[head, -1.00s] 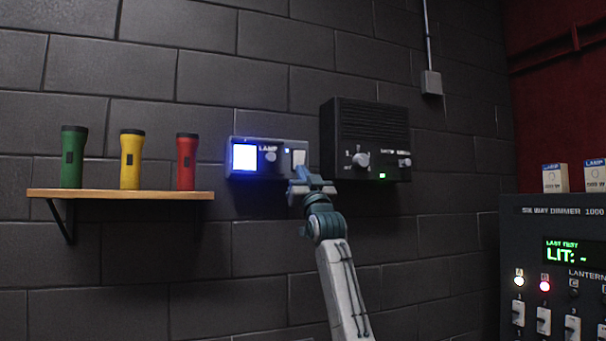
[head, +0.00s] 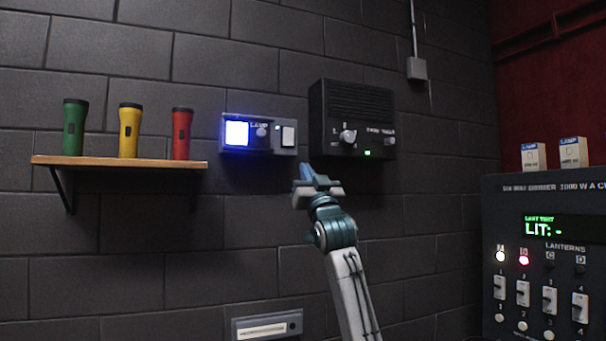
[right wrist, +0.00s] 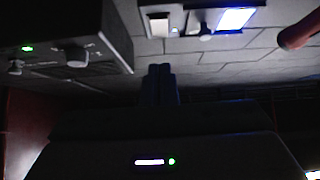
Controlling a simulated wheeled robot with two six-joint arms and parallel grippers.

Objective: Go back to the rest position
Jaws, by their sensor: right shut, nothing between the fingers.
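My right gripper (head: 309,176) is shut and empty. In the head view it is in front of the dark wall, below the gap between the lamp panel (head: 262,151) and the black speaker box (head: 352,120). It appears apart from both. The lamp panel has a lit blue-white square and a white rocker button (head: 288,137). In the right wrist view the shut fingers (right wrist: 160,84) show at the centre, with the white button (right wrist: 159,25) and the glowing square (right wrist: 236,18) above. My left gripper is not in view.
A dimmer unit (head: 545,250) with sliders stands at the right, two small lamp boxes (head: 534,156) on top. A slotted panel (head: 266,327) sits low on the wall. The wall between is clear.

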